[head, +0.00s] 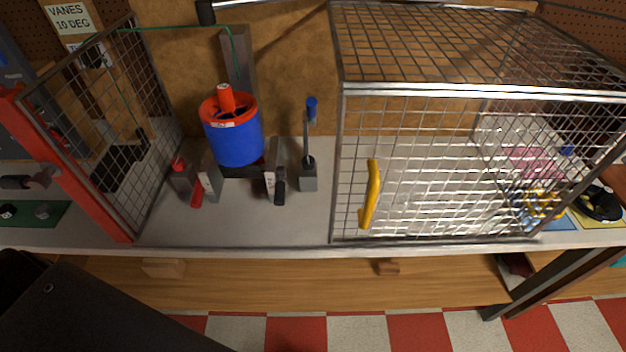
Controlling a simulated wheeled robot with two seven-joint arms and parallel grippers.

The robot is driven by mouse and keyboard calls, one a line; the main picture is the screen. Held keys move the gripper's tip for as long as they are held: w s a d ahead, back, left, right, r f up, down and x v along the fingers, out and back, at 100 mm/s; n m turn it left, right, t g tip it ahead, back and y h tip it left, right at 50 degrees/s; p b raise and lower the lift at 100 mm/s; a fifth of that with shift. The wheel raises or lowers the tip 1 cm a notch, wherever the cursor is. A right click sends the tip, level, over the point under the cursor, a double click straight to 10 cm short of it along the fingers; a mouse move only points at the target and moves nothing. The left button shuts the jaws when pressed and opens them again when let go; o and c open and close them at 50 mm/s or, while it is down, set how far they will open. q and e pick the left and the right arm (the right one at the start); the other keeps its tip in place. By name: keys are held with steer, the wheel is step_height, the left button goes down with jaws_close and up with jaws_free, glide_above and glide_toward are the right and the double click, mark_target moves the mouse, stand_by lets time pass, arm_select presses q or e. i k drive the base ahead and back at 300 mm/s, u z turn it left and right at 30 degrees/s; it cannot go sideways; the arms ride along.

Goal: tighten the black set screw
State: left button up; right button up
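The ducted rotor (235,140) is a blue cylinder with a red rim and a red hub on top, standing on a stand at the bench's left part. A small black handle-like piece (280,187), which may be the black set screw, is at the light block right of the rotor's foot. A similar red piece (197,194) is at the block (210,180) on the left. The threads and any gap at the black piece are too small to tell. Neither of my grippers shows in this view, and nothing is seen touching the rotor or the black piece.
A wire-mesh cage (430,165) with a yellow handle (370,194) fills the bench's right half. A mesh panel with a red post (75,180) stands at left. A blue-topped post (309,150) stands between rotor and cage. The bench front (240,228) is clear.

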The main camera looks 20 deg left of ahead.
mark_target(308, 162)
steer(key=u, duration=2.45)
steer(key=k, duration=1.1)
steer(key=z, duration=1.6)
